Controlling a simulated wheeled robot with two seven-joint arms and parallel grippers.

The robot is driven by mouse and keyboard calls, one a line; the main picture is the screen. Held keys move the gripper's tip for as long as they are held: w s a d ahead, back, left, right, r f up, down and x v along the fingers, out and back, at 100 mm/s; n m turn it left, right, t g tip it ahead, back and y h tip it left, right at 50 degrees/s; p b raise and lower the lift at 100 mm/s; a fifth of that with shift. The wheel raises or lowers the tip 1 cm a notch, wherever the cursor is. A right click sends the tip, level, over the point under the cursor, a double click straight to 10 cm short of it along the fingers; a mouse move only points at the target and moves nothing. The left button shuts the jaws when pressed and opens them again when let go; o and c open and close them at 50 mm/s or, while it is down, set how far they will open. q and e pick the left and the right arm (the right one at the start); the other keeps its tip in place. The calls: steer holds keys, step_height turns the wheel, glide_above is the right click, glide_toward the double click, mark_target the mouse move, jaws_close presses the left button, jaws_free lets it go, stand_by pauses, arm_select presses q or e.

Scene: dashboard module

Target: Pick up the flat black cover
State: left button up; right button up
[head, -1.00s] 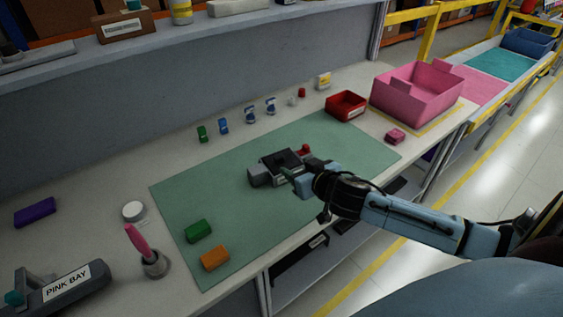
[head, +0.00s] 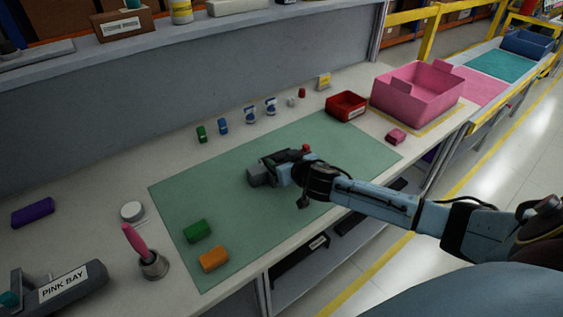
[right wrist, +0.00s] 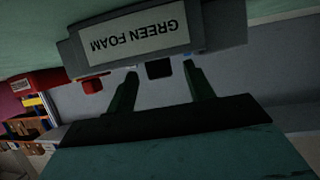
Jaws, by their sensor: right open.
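A grey fixture (head: 260,175) sits on the green mat, and its "GREEN FOAM" label shows upside down in the right wrist view (right wrist: 140,38). A dark flat piece on top of it, which looks like the black cover (head: 290,154), is mostly hidden behind my right gripper (head: 284,168). In the right wrist view my right gripper (right wrist: 162,80) has its two fingers apart, pointing at the fixture. A small black block (right wrist: 159,69) shows between the fingertips; I cannot tell if it is part of the cover. No contact is visible. My left gripper is not in view.
A red knob (head: 306,148) stands beside the fixture. Green (head: 198,231) and orange (head: 214,258) blocks lie at the mat's near left. A red bin (head: 346,106) and a pink bin (head: 418,88) stand at right. The middle left of the mat (head: 200,195) is clear.

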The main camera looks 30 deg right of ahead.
steer(key=shift+c, duration=0.4)
steer(key=c, duration=1)
